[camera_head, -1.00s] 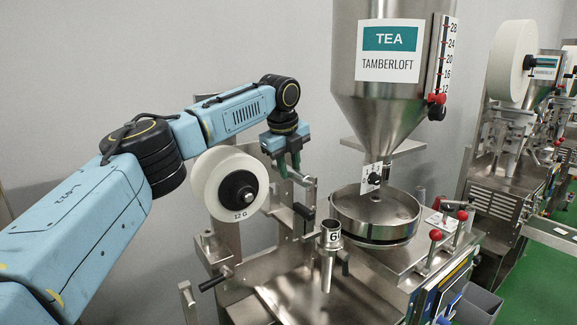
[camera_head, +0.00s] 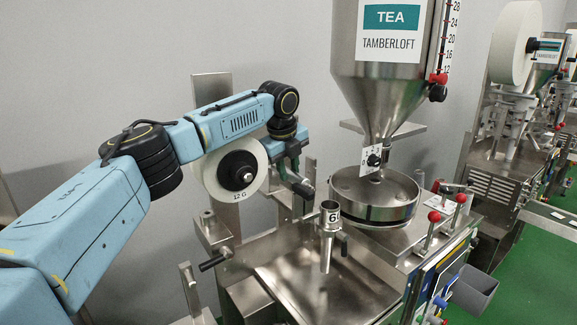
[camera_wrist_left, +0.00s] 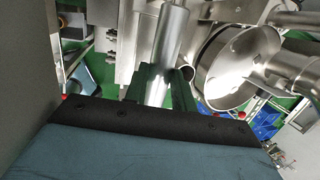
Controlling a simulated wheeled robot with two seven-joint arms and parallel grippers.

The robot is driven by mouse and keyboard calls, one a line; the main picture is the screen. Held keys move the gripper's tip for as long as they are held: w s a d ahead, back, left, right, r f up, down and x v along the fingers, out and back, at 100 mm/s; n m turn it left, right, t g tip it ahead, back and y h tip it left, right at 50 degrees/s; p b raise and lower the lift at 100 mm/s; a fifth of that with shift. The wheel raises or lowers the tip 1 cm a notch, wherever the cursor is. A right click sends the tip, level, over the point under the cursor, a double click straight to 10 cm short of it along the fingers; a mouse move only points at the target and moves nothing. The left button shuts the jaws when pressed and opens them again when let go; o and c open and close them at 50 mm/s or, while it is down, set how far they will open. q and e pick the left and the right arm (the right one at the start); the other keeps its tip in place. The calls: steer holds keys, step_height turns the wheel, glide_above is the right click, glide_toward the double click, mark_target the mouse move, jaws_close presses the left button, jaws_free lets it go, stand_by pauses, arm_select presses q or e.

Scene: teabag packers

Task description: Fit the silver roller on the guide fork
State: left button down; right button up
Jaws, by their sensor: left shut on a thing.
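My left gripper (camera_head: 291,162) is over the near machine, just right of the white paper roll. Its fingers also show in the left wrist view (camera_wrist_left: 163,88), shut on the silver roller (camera_wrist_left: 172,40), a smooth bright cylinder that extends up and away between them. In the head view the roller cannot be made out behind the gripper. Metal bracket uprights (camera_head: 309,177) stand beside and below the gripper, and seem to be the guide fork. The gripper hides part of them, so I cannot tell whether the roller touches them. My right gripper is out of view.
The white paper roll (camera_head: 215,178) hangs close to my left forearm. A black-ended handle (camera_head: 301,188) sits just below the gripper. A metal cup (camera_head: 330,220), a round pan (camera_head: 375,197) and the tea hopper (camera_head: 385,85) stand to the right.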

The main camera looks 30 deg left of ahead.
arm_select(q)
steer(key=shift+p, duration=0.35)
stand_by(0.4)
steer(key=shift+f, duration=0.3)
stand_by(1.4)
